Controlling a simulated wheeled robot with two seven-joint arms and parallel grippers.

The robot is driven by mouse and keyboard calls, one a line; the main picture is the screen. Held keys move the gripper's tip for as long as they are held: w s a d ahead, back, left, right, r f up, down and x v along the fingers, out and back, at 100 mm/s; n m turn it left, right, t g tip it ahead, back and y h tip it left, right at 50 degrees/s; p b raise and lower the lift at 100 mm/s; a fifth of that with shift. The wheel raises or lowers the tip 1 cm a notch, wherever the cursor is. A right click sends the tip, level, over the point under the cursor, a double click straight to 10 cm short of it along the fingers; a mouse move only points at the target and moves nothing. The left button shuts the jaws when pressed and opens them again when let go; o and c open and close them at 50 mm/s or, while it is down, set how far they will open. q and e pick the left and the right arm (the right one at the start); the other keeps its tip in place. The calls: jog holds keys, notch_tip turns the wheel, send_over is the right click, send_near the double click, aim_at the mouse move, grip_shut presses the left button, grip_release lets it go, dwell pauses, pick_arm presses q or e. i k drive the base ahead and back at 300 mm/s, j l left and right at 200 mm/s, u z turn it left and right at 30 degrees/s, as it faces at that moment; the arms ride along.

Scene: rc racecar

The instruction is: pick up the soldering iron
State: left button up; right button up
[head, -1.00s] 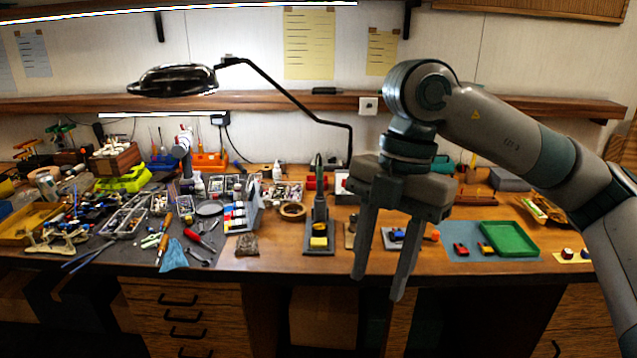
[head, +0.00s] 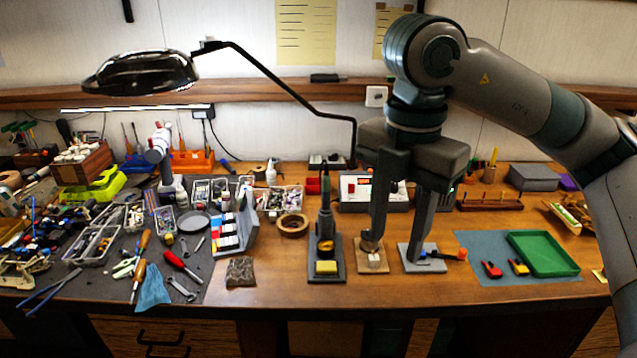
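The soldering iron (head: 325,190) stands upright in its dark stand (head: 326,298), with its handle pointing up. A yellow sponge (head: 326,267) lies on the front of the stand. My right gripper (head: 395,245) points down, to the right of the iron and apart from it. Its two fingers are spread with nothing held between them. In this view its fingers overlap a small wooden block with a metal part (head: 371,258) and a grey plate with an orange-tipped item (head: 425,258). My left gripper is not in view.
A power unit (head: 350,195) stands behind the iron. A roll of tape (head: 292,225) and a card rack (head: 232,235) are to its left. A black lamp arm (head: 290,92) hangs above. A green tray (head: 543,254) lies at right. Tools crowd the left mat.

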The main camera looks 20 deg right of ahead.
aim_at(325, 209)
jog(key=i, duration=1.2)
